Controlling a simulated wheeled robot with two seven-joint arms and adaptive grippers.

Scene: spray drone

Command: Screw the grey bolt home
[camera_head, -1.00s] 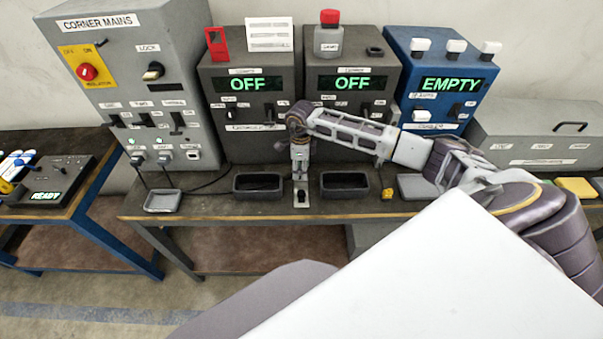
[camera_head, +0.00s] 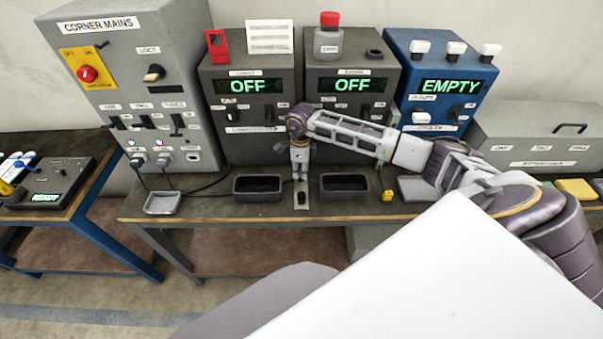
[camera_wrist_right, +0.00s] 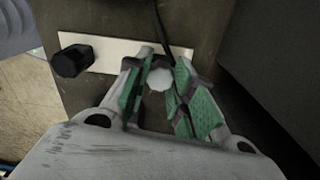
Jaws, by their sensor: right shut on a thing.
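The grey bolt (camera_wrist_right: 160,78) shows in the right wrist view as a pale, faceted head between my right gripper's fingertips. It stands at the right part of a white plate (camera_wrist_right: 111,52). My right gripper (camera_wrist_right: 158,80) is closed around this head, with green pads on both sides. In the head view my right gripper (camera_head: 300,176) points down at the plate (camera_head: 302,205) near the bench's front edge, and hides the grey bolt. A black hex bolt (camera_wrist_right: 72,61) stands at the plate's other end and also shows in the head view (camera_head: 301,198). My left gripper is not in view.
Two dark trays (camera_head: 258,196) (camera_head: 345,194) flank the plate closely. Behind stand two grey boxes reading OFF (camera_head: 248,85) (camera_head: 352,84) and a blue box reading EMPTY (camera_head: 450,84). A small yellow block (camera_head: 388,195) lies right of the trays. A dark cable (camera_wrist_right: 160,22) runs close to the fingers.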

